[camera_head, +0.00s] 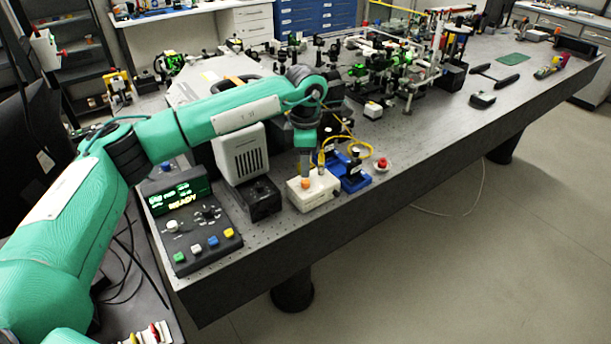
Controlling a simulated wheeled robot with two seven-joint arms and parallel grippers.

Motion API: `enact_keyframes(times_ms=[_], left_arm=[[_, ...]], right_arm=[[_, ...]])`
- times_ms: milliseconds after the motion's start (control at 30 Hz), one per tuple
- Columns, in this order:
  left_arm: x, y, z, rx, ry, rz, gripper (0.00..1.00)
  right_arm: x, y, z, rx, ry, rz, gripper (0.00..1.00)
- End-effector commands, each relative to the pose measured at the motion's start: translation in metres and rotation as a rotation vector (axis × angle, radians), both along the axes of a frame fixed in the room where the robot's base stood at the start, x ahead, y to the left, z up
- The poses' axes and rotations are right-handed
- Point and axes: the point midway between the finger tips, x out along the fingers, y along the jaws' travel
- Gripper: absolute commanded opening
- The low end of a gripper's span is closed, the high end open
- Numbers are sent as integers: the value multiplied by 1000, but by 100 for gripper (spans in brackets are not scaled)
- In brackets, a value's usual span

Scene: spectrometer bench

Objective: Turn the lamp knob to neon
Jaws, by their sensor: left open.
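A small white box (322,192) sits near the front edge of the bench, with an orange, knob-like part (305,184) on its top. I cannot read any lamp marking on it. My left gripper (305,177) points down just above this orange part, with its jaws open. It is too small to tell whether the fingers are around the knob or touching it. My right gripper is not in view.
A white vented housing (240,154) stands left of the white box, on a black base (262,199). A blue device (354,179) with a yellow cable and a red button (382,163) stand to the right. Optics crowd the back; the bench's right front is mostly clear.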

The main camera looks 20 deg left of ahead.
Motion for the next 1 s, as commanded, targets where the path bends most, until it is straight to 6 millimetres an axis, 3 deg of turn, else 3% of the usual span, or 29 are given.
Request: enact_keyframes(times_ms=[200,400,700,1000], left_arm=[[1,0,49,-1,-3,1,41],[0,0,77,-1,-1,1,41],[0,0,87,0,0,1,41],[0,0,86,0,0,1,41]], right_arm=[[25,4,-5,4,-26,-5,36],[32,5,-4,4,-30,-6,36],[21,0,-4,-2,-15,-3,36],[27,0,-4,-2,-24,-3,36]])
